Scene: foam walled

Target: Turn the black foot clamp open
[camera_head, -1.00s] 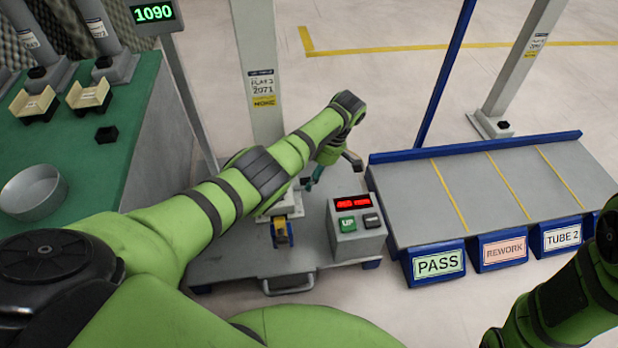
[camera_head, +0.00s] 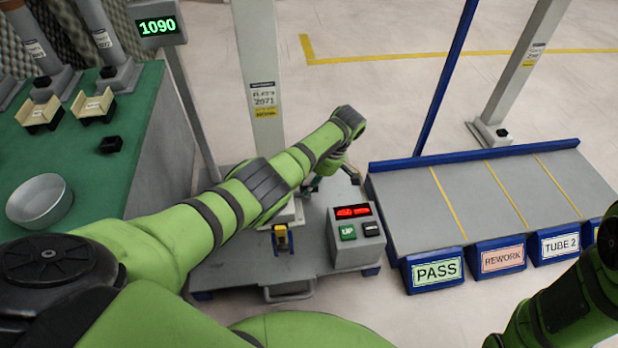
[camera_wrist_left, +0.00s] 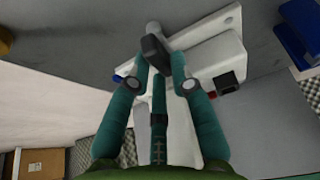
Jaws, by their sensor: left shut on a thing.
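The black foot clamp (camera_wrist_left: 154,47) shows in the left wrist view as a dark block on a pale round part, beside the white post foot. My left gripper (camera_wrist_left: 161,66) has its teal fingers on both sides of the dark block and is shut on it. In the head view my left forearm and wrist hide most of the clamp and the gripper; only a bit of teal finger shows below the wrist. My right arm shows at the lower right of the head view, but its gripper is out of the picture.
The grey post (camera_head: 259,75) rises from a grey platform (camera_head: 225,268). A control box (camera_head: 354,238) with an UP button and a yellow-and-blue part (camera_head: 282,238) stand nearby. A blue-edged sorting table (camera_head: 410,205) is at right, a green bench (camera_head: 130,120) at left.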

